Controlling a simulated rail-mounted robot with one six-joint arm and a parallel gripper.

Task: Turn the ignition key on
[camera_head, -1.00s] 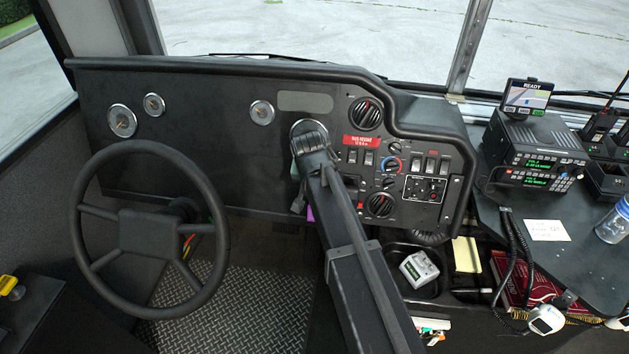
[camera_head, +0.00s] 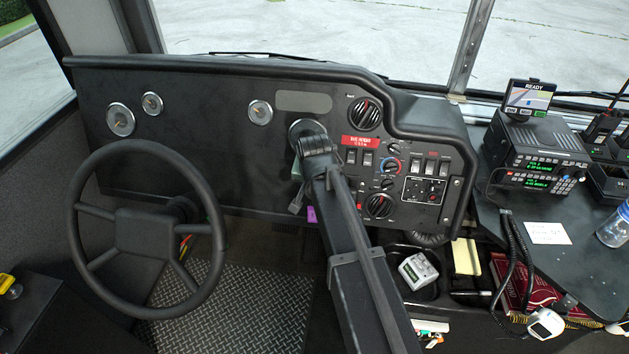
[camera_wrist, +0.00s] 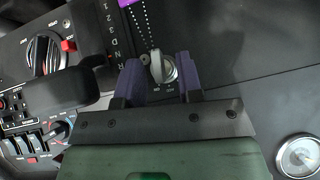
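The ignition key (camera_wrist: 156,66) stands in a round silver ignition switch (camera_wrist: 169,71) on the dark panel, in the wrist view. Bead chains run from it to a purple tag (camera_wrist: 127,3) at the top edge; the tag also shows in the head view (camera_head: 311,214). My gripper (camera_wrist: 158,72) is open. Its two dark purple fingers stand on either side of the key, with a visible gap at each side, so they do not appear to press on it. In the head view my arm hides the key and switch, and only part of the gripper shows.
The steering wheel (camera_head: 145,242) is to the left of my arm. Switches and knobs (camera_head: 380,205) fill the panel to the right. In the wrist view a black lever (camera_wrist: 62,90) lies close to the left finger, beside gear letters (camera_wrist: 112,40).

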